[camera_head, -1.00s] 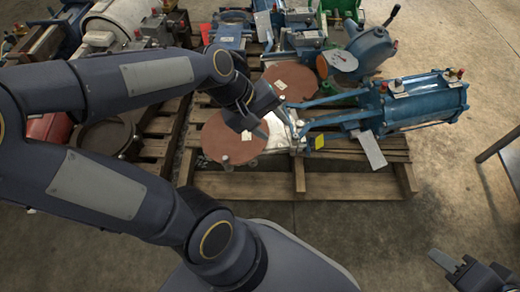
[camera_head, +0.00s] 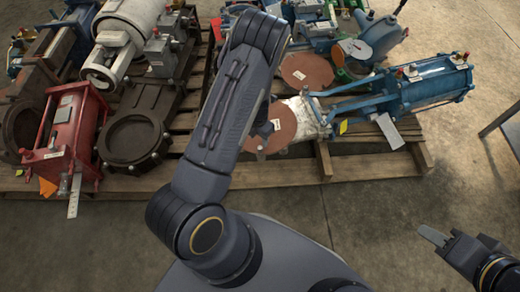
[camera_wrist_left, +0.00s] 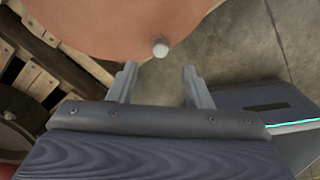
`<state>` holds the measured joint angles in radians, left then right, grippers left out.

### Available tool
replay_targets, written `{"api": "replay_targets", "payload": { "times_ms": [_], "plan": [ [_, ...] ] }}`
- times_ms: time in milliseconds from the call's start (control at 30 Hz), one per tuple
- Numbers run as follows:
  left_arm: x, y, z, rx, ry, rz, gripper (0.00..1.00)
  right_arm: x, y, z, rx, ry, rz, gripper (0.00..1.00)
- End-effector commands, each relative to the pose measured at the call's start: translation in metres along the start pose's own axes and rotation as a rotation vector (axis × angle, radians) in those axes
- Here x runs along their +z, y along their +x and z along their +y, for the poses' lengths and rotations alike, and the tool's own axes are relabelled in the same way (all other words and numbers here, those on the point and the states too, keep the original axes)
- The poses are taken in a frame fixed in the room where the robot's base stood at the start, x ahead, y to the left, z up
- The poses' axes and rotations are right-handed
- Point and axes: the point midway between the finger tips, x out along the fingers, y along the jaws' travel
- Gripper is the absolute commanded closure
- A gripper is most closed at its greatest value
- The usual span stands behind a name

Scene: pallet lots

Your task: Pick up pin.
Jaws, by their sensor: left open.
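A small pale, round-headed pin (camera_wrist_left: 160,48) shows in the left wrist view at the near edge of a brown disc (camera_wrist_left: 120,22). My left gripper (camera_wrist_left: 157,72) is open, its two fingers pointing towards the pin. The pin lies just beyond the fingertips, roughly centred between them, with nothing held. In the head view the brown disc (camera_head: 279,131) is on the pallet, partly covered by my left arm, which hides most of the left gripper. My right gripper (camera_head: 440,240) is at the lower right over the floor, away from the pallet; its jaw opening is unclear.
A blue cylinder machine (camera_head: 430,90) with long arms lies right of the disc on the wooden pallet (camera_head: 290,172). A red frame (camera_head: 68,135) and a dark round-holed casting (camera_head: 133,140) stand left. A table edge (camera_head: 500,118) is at far right. Floor in front is clear.

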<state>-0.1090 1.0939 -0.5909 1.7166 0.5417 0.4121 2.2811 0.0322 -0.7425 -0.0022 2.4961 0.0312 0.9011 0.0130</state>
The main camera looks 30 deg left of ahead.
Motion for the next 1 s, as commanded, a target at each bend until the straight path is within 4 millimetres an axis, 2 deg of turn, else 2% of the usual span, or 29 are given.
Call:
{"api": "replay_targets", "payload": {
  "times_ms": [33, 167, 433, 700, 1000],
  "plan": [
    [0.0, 0.009, 0.0, 0.0, 0.001, 0.001, 0.55, 0.003, 0.005, 0.002, 0.0, 0.0, 0.0, 0.64],
    [0.0, 0.019, 0.0, -0.002, 0.002, 0.0, 0.55, 0.005, 0.01, 0.004, 0.0, 0.0, 0.0, 0.64],
    [0.001, 0.059, 0.0, -0.003, 0.003, 0.001, 0.55, 0.015, 0.03, 0.014, 0.0, 0.0, 0.0, 0.64],
    [0.002, 0.061, 0.0, -0.002, 0.003, -0.001, 0.55, 0.015, 0.029, 0.013, 0.0, 0.0, 0.0, 0.64],
    [0.002, 0.061, 0.0, -0.003, 0.004, 0.0, 0.93, 0.015, 0.029, 0.013, 0.0, 0.0, 0.0, 0.64]
  ]
}}
